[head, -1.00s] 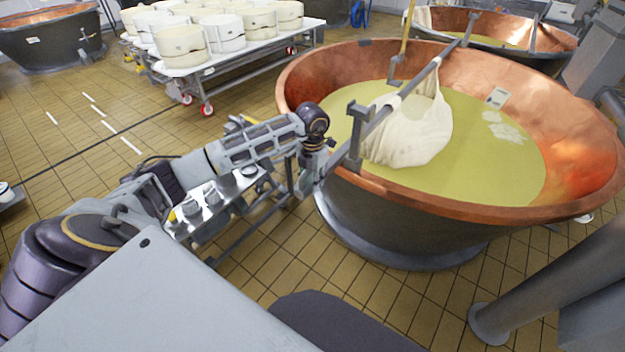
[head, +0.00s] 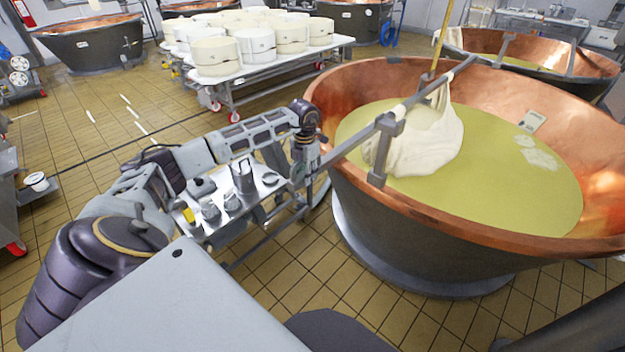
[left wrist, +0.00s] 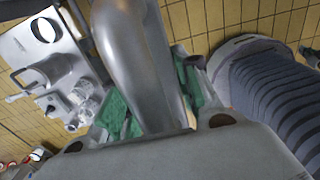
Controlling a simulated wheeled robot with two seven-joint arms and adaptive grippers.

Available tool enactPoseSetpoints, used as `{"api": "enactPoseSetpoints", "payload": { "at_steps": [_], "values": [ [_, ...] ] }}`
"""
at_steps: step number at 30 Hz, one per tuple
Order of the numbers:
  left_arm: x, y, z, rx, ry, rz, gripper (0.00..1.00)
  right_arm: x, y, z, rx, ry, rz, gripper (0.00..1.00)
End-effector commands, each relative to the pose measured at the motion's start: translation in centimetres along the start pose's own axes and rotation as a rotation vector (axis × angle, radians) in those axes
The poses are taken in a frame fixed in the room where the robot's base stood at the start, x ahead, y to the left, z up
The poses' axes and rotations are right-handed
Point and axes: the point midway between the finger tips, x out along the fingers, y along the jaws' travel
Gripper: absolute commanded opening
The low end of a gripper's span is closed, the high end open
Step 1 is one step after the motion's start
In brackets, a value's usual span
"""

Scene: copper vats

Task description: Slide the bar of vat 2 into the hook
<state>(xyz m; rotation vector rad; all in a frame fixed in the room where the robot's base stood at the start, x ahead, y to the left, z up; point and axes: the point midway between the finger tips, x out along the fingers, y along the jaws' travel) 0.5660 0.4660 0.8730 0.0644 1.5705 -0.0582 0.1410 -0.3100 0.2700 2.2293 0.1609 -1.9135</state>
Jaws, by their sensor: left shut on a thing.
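Vat 2 seems to be the large copper vat (head: 450,240), filled with yellow-green liquid. The grey bar (head: 350,146) slants across its near left side. A white cloth bag (head: 425,140) hangs from the bar into the liquid. My left gripper (head: 308,172) is shut on the bar's near end; green pads flank the metal bar (left wrist: 140,60) in the left wrist view. My right gripper is out of view.
A steel cart (head: 240,205) with several metal fittings stands beside my left forearm. A table of white cheese moulds (head: 250,70) is behind it. Other copper vats stand at the back left (head: 90,45) and back right (head: 590,60). Tiled floor is open at left.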

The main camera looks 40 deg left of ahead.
Motion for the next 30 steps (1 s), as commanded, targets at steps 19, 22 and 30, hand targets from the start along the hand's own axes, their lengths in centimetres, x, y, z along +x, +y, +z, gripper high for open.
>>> {"api": "enactPoseSetpoints", "payload": {
  "at_steps": [19, 22, 30],
  "values": [
    [0.0, -0.3, 0.0, -0.001, -0.001, -0.004, 0.54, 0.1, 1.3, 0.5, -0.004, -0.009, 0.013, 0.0],
    [-0.2, -0.3, 0.0, -0.001, -0.001, -0.004, 0.54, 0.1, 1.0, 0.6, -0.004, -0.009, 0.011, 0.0],
    [-2.2, -0.3, 0.1, 0.0, -0.003, -0.005, 0.54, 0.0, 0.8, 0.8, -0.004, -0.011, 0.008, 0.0]
  ]
}}
